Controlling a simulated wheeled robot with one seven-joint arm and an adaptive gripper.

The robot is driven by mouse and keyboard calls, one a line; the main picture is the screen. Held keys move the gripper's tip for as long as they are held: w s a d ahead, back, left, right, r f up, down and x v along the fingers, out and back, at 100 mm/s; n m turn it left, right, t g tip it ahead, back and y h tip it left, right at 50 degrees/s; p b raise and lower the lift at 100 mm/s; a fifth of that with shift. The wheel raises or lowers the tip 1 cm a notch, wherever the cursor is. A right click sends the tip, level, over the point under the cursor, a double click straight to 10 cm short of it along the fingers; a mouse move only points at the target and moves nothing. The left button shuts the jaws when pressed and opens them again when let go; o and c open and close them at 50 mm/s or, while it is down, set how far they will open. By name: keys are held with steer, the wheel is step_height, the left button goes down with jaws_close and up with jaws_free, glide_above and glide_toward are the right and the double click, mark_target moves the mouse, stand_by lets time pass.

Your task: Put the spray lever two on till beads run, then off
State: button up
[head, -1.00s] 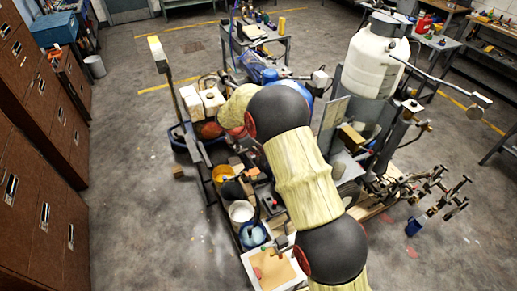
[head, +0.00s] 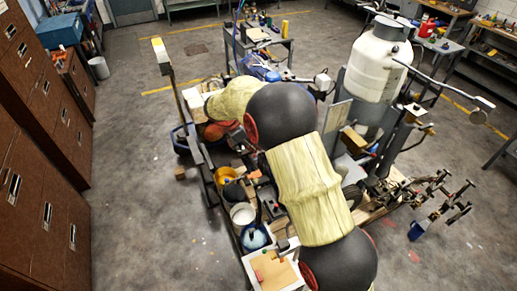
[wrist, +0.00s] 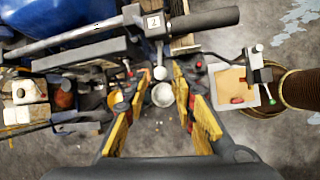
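In the wrist view, a dark block with a label "2" (wrist: 153,22) sits on a grey bar at the top. A short lever with a pale ball knob (wrist: 160,72) extends from it toward the picture's middle. My gripper (wrist: 160,100) is open, with its yellow-and-orange padded fingers apart. The knob shows between and slightly beyond the fingertips; no contact is visible, and its depth is hard to judge. In the head view, my arm hides the gripper and the lever.
A large white tank (head: 376,62) stands on the machine at right. Brown cabinets (head: 35,165) line the left. Open floor (head: 130,215) lies between.

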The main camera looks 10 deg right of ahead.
steer(key=v, duration=0.4)
steer(key=shift+d, duration=0.1)
stand_by(0.4)
steer(key=s+d+f+m+t+y+b, duration=0.1)
steer(key=s+m+b, duration=0.5)
steer(key=s, duration=0.7)
steer(key=s+d+f+m+t+y+b, duration=0.1)
steer(key=s+f+m+b, duration=0.3)
steer(key=s+b, duration=0.7)
steer(key=s+d+f+m+t+y+b, duration=0.1)
steer(key=s+m+b, duration=0.7)
steer(key=s, duration=0.9)
step_height(320, 180, down, 3)
steer(key=d+y+b, duration=0.1)
steer(key=y, duration=0.1)
steer(key=shift+s+d+m+y, duration=0.2)
steer(key=shift+d+m+y, duration=0.1)
steer(key=shift+d, duration=0.1)
